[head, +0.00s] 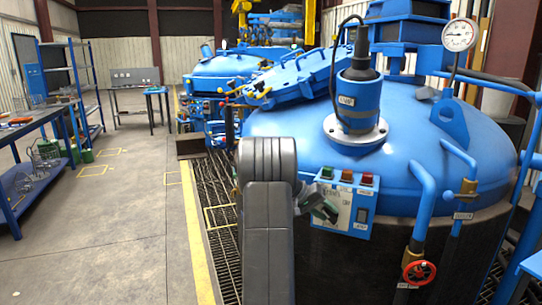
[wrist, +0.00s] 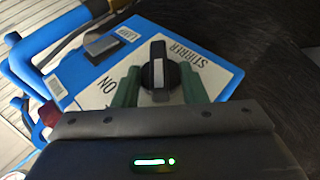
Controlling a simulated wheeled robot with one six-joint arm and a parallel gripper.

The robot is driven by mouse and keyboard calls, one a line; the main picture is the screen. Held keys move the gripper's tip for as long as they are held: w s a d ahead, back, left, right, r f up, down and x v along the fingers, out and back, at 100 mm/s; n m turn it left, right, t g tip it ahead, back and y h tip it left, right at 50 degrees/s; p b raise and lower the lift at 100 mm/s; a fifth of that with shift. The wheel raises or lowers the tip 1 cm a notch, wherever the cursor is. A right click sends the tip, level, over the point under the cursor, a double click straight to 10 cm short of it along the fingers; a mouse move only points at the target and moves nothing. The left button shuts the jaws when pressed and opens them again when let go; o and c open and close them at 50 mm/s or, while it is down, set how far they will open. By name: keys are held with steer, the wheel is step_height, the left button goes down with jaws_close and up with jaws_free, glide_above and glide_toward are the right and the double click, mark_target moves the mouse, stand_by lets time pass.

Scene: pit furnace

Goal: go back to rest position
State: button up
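My gripper (head: 322,208) is in front of the control box (head: 347,222) on the near blue furnace, at the end of my dark grey arm. In the wrist view, its two green fingers (wrist: 160,88) stand apart, one on each side of a black rotary knob (wrist: 158,72). The fingers look open, with a narrow gap to the knob; contact is hard to judge. The knob sits on a plate marked STIRRER and ON.
The near furnace lid (head: 270,122), a blue pipe (head: 424,200) and a red valve wheel (head: 419,272) are close on the right. The floor (head: 120,220) on the left is clear, with a blue workbench (head: 30,205) beyond.

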steer(key=v, duration=1.3)
steer(key=x, duration=1.3)
steer(key=shift+d+r, duration=0.1)
steer(key=shift+d, duration=0.05)
steer(key=shift+r+y+p, duration=0.25)
steer(key=shift+y+p, duration=0.15)
steer(key=shift+p, duration=0.45)
steer(key=shift+s+d+r+t+y+p, duration=0.15)
steer(key=shift+t+y+p, duration=0.25)
steer(key=shift+y+p, duration=0.4)
steer(key=shift+m+y+p, duration=0.4)
steer(key=shift+y+p, duration=0.3)
steer(key=shift+p, duration=0.45)
steer(key=shift+d+t+y+p, duration=0.1)
steer(key=shift+t+y+p, duration=0.3)
steer(key=shift+p, duration=0.05)
steer(key=shift+s+f, duration=0.1)
steer(key=shift+f, duration=0.15)
